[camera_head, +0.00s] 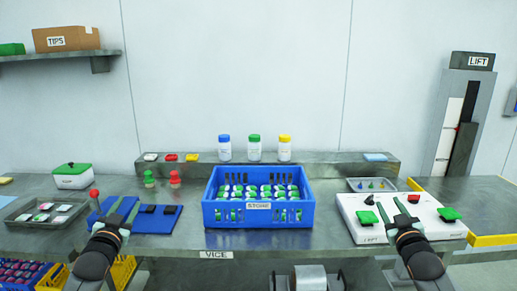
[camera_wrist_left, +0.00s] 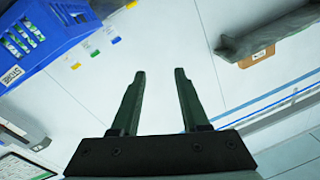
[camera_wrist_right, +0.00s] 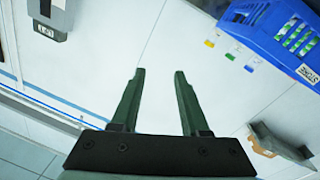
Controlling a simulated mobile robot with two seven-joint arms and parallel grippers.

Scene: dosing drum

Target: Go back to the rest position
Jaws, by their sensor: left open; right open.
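My left gripper (camera_head: 120,212) is open and empty. In the head view it shows in front of the blue mat (camera_head: 152,225) at the left of the bench. In the left wrist view its two fingers (camera_wrist_left: 160,95) stand apart with nothing between them. My right gripper (camera_head: 390,212) is open and empty. In the head view it shows in front of the white board (camera_head: 445,232) marked LIFT. In the right wrist view its fingers (camera_wrist_right: 160,95) stand apart with nothing between them. Both grippers appear raised and point forward toward the wall.
A blue STORE crate (camera_head: 258,216) full of bottles stands mid-bench. Three capped bottles (camera_head: 254,148) stand on the back ledge (camera_head: 330,163). A grey tray (camera_head: 22,216) and a green-lidded box (camera_head: 72,182) are at left. The lift column (camera_head: 465,120) stands at back right.

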